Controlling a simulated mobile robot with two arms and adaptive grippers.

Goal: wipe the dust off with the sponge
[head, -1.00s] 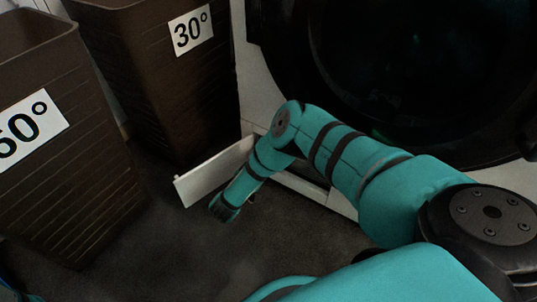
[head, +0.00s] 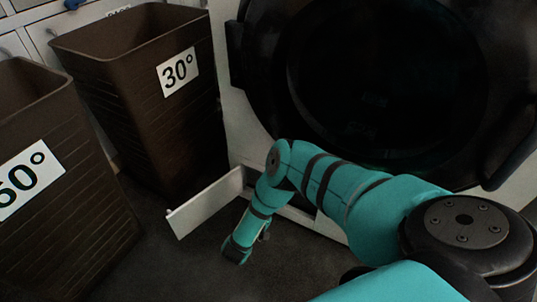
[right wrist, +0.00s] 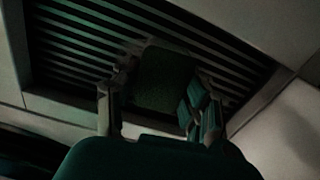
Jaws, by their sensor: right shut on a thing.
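In the right wrist view, my right gripper (right wrist: 158,108) is shut on a dark green sponge (right wrist: 164,78). The sponge is in front of a dark slatted grille (right wrist: 85,45); I cannot tell whether it touches the slats. The picture is dim, and I cannot make out the dust clearly. In the head view, my right gripper (head: 238,250) is low, near the floor, beside an open white flap (head: 205,205) at the base of a white machine. The sponge cannot be made out there. My left gripper is not in view.
The machine's large round black door (head: 385,85) is above my right arm. A brown bin marked 30° (head: 150,120) stands left of the flap. Another brown bin, its label partly cut off (head: 90,230), is nearer at the left. Dark floor (head: 170,265) is clear between them.

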